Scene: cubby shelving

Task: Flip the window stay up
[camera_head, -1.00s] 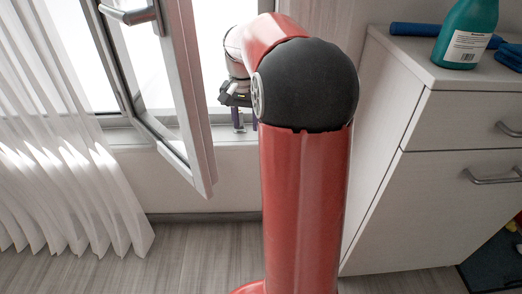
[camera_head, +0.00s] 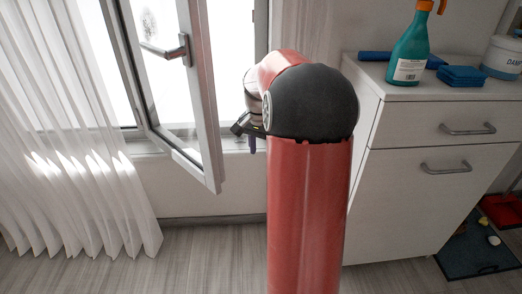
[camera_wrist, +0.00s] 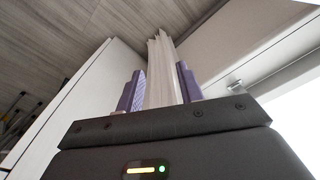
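The window sash (camera_head: 203,110) stands swung open into the room, with its grey handle (camera_head: 172,50) on the frame. My gripper (camera_head: 252,144) is low by the sill, right of the sash and partly hidden behind my arm. In the wrist view its two purple fingers (camera_wrist: 160,88) stand apart with nothing between them; a white curtain shows beyond the gap. A small metal fitting (camera_wrist: 236,87) lies right of the fingers on the pale frame, apart from them. It may be the window stay, but it is too small to tell. I cannot make out the stay in the head view.
A white curtain (camera_head: 75,130) hangs left of the window. A pale cabinet (camera_head: 420,190) stands to the right, with a green spray bottle (camera_head: 411,50), blue cloths (camera_head: 463,76) and a white tub (camera_head: 503,57) on top. Open floor lies in front of the window.

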